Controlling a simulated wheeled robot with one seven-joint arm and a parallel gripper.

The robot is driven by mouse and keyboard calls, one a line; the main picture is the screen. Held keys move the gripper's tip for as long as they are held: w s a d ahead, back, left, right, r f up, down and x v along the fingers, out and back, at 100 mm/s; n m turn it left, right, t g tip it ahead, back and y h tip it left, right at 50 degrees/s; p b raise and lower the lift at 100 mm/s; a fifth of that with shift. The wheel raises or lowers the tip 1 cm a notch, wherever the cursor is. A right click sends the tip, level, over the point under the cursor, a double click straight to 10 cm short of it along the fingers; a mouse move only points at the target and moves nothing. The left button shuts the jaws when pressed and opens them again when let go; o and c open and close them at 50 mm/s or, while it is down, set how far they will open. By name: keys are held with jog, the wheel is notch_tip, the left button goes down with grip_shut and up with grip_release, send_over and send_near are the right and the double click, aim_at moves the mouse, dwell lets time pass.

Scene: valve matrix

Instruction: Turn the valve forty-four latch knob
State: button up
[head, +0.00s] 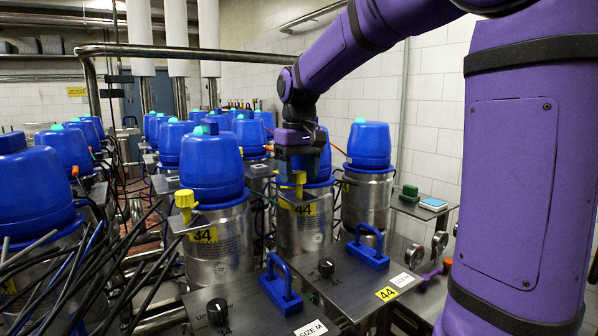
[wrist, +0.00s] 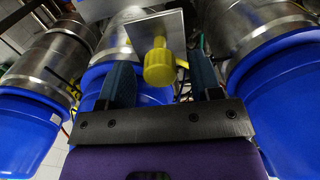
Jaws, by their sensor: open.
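The valve forty-four latch knob (head: 297,182) is yellow and sits above a yellow "44" label on a steel valve body (head: 303,235) with a blue cap. My gripper (head: 300,168) is at this knob, coming down from above. In the wrist view the yellow knob (wrist: 160,66) lies between the two blue fingers of my gripper (wrist: 160,76), in front of a metal plate (wrist: 155,35). The fingers are open, with a visible gap on each side of the knob. Part of the knob and the blue cap is hidden behind my gripper in the head view.
Another yellow knob (head: 186,205) stands on the "34" valve to the left. Blue-capped valves crowd the left and back. Metal plates with a blue handle (head: 368,246), another blue handle (head: 281,283) and a black knob (head: 326,267) lie in front. Black cables (head: 75,270) fill the lower left.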

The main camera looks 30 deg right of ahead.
aim_at(299, 172)
jog(key=shift+r, duration=0.1)
notch_tip(299, 172, up, 11)
jog(key=shift+f, duration=0.2)
jog(key=shift+s, duration=0.1)
dwell(0.6)
jog(key=s+a+f+t, duration=0.2)
jog(key=s+f, duration=0.5)
jog(key=s, duration=0.4)
jog(key=s+a+f+t, duration=0.3)
jog(key=s+f, duration=0.4)
jog(key=s, duration=0.4)
jog(key=shift+s+a, duration=0.3)
jog(key=shift+a, duration=0.45)
